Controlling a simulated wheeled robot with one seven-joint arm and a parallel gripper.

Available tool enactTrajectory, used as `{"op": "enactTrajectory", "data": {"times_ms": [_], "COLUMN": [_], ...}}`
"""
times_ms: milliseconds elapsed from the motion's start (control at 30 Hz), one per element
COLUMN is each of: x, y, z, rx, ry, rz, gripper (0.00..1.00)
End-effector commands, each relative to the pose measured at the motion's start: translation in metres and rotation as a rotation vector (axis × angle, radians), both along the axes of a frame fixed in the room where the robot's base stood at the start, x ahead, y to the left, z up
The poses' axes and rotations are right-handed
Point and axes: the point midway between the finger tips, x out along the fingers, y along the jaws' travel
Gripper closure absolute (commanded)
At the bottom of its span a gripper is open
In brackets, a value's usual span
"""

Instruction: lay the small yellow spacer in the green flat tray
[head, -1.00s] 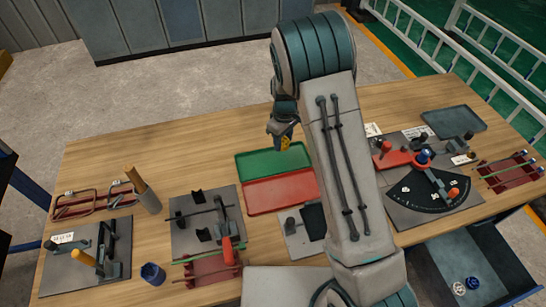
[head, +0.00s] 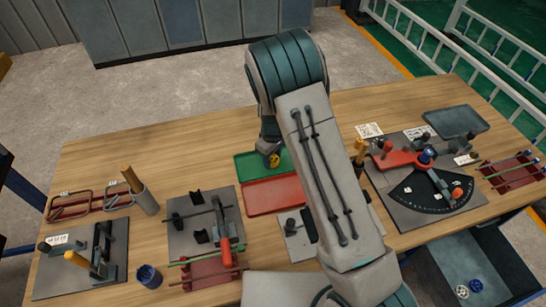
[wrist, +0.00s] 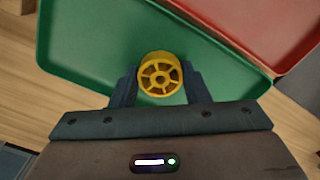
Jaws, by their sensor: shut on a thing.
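The small yellow spacer (wrist: 159,75) is a round, spoked wheel held between the fingers of my gripper (wrist: 160,88) in the wrist view. In the head view the spacer (head: 274,159) shows as a small yellow spot at the tip of my gripper (head: 270,156). My gripper is shut on it. The green flat tray (head: 246,166) lies on the table with the spacer over its right part in the head view. It fills much of the wrist view behind the spacer (wrist: 80,40). I cannot tell whether the spacer touches the tray floor.
A red tray (head: 262,198) adjoins the green one on the near side. A grey plate with black supports (head: 180,235) stands to the left. A grey plate with a black dial (head: 430,195) lies to the right. Bare wood lies behind the green tray.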

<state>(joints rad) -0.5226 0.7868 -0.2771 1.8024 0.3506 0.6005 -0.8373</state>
Motion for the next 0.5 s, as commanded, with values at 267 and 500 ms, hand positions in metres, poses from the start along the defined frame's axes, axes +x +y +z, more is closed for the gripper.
{"op": "enactTrajectory", "data": {"times_ms": [267,500], "x": [-0.0001,0.0002], "y": [-0.0001,0.0001], "z": [-0.0007,0.0069], "rx": [0.000,0.001], "ry": [0.000,-0.001], "rz": [0.000,-0.001], "gripper": [0.37,0.37]}}
